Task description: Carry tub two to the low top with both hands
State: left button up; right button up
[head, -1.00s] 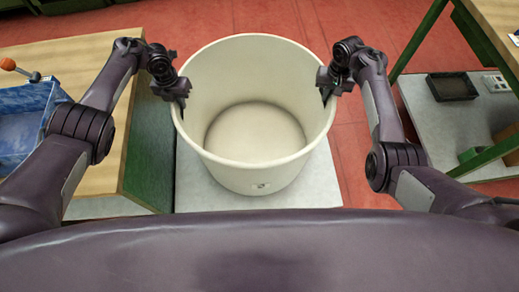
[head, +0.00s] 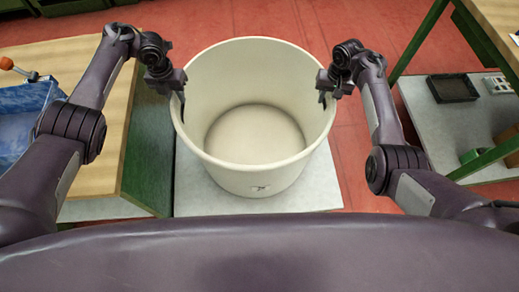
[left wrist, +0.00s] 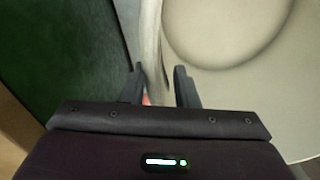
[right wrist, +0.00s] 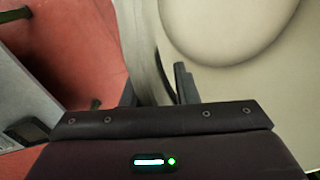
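A large round cream tub (head: 258,176), empty inside, stands upright on a light grey low surface (head: 195,192). A small dark mark is on its front; I cannot read the number. My left gripper (head: 180,98) is at the left rim. In the left wrist view its fingers (left wrist: 160,85) stand apart, one on each side of the tub wall (left wrist: 152,40). My right gripper (head: 326,94) is at the right rim. In the right wrist view its fingers (right wrist: 156,86) also stand apart on both sides of the wall (right wrist: 143,40).
A wooden-topped bench (head: 100,178) with a green side and a blue bin (head: 25,125) is at the left. At the right, a grey low shelf (head: 430,130) holds a black tray (head: 452,88) and a green item, beside a green-framed table. Red floor lies behind the tub.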

pick_arm(q)
notch_tip(320, 180, up, 2)
jog(key=shift+a+r, duration=0.1)
jog(key=shift+r, duration=0.35)
pick_arm(e)
jog(key=shift+r, duration=0.35)
notch_tip(320, 180, up, 11)
jog(key=shift+d+r, duration=0.15)
jog(key=shift+d, duration=0.15)
